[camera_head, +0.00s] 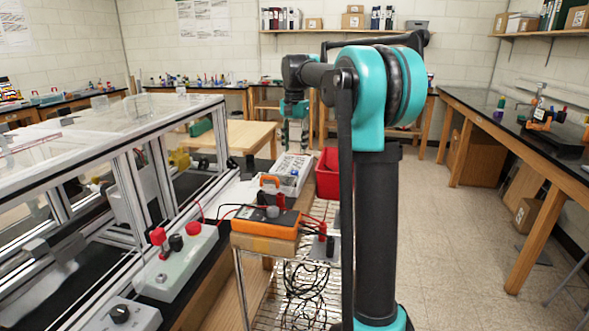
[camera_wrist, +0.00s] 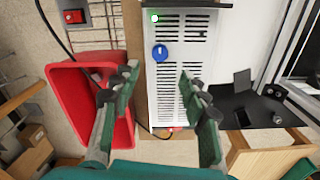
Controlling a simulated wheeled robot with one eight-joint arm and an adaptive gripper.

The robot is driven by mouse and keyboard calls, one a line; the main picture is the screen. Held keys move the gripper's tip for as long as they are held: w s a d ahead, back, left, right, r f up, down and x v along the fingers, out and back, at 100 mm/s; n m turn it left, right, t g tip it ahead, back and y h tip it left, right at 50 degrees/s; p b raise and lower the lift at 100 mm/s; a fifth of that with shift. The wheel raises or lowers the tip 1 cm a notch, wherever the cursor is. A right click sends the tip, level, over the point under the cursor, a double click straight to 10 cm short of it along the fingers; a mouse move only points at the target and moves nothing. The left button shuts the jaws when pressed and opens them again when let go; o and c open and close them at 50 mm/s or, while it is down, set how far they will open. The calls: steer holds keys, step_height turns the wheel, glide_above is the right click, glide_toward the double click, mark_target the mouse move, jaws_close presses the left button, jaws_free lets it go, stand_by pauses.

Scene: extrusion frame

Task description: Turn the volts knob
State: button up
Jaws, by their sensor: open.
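A white vented box (camera_wrist: 181,90) with a blue knob (camera_wrist: 160,53) and a small green light (camera_wrist: 154,17) lies below my gripper in the wrist view. The knob has a white pointer mark. No "volts" label is readable, so I cannot confirm which knob it names. The white box (camera_head: 287,164) also shows in the head view, past the orange meter. My gripper (camera_wrist: 159,77) is open and empty, its fingers on either side of the box in the picture, with the knob apart from them. In the head view my gripper (camera_head: 294,132) hangs above the box.
A red bin (camera_head: 328,174) stands beside the white box. An orange meter (camera_head: 267,222) with a grey dial and leads is nearer. A grey box (camera_head: 178,262) with red and black knobs sits by the aluminium extrusion frame (camera_head: 125,178).

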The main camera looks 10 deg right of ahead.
mark_target(295, 171)
step_height(295, 171, down, 9)
steer(key=shift+r, duration=0.2)
steer(key=shift+c, duration=0.2)
jaws_close()
